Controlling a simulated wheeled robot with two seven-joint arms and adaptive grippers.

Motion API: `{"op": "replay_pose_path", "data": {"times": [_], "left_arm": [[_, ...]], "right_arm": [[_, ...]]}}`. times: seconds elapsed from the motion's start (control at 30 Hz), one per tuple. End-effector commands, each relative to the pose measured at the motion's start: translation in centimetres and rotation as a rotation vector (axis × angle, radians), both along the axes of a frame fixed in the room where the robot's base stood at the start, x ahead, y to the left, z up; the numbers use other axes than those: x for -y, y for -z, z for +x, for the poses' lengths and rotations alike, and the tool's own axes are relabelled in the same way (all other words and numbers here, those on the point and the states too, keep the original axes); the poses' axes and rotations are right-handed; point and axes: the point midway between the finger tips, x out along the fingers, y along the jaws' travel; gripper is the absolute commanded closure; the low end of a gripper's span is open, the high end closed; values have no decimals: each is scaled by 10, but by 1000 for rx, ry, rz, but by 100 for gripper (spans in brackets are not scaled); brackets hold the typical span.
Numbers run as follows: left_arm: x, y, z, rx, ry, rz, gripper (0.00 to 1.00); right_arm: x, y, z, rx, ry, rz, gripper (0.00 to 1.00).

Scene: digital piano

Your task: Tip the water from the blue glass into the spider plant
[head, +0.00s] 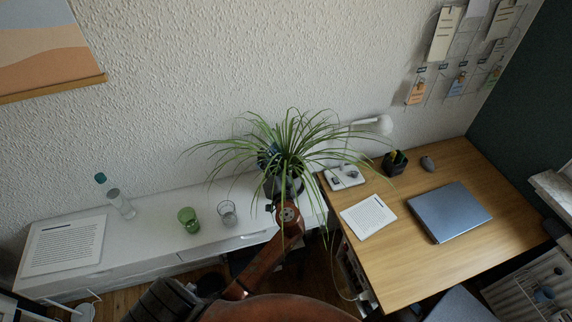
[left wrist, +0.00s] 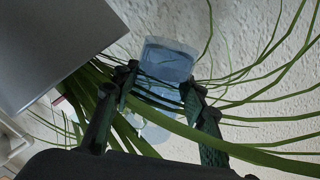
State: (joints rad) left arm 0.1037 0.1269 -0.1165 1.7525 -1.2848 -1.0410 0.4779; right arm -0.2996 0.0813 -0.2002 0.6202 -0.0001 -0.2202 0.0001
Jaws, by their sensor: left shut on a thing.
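The spider plant (head: 290,145) spreads long thin leaves over the right end of the white shelf, in front of the wall; its pot is mostly hidden. My left arm reaches up to it from below, and the left gripper is largely behind leaves in the head view. In the left wrist view my left gripper (left wrist: 160,82) is shut on the blue glass (left wrist: 168,60), a finger on either side. Leaves (left wrist: 245,153) cross in front of the glass and fingers. I cannot tell the glass's tilt or its water level. My right gripper is not in view.
On the white shelf (head: 150,243) stand a green glass (head: 188,220), a clear glass (head: 228,213), a bottle (head: 120,203) and a paper sheet (head: 65,245). The wooden desk (head: 400,275) at right holds a laptop (head: 449,212), a tablet (head: 368,216), a pen cup (head: 394,163) and a lamp (head: 375,125).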

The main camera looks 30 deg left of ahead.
Motion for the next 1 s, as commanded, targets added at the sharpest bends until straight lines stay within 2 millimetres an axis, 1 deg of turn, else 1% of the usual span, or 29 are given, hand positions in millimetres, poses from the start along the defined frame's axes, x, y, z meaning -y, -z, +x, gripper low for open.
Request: {"op": "replay_pose_path", "data": {"times": [1.0], "left_arm": [[-2,3,-1,-103,-1,92,91]], "right_arm": [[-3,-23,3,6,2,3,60]]}}
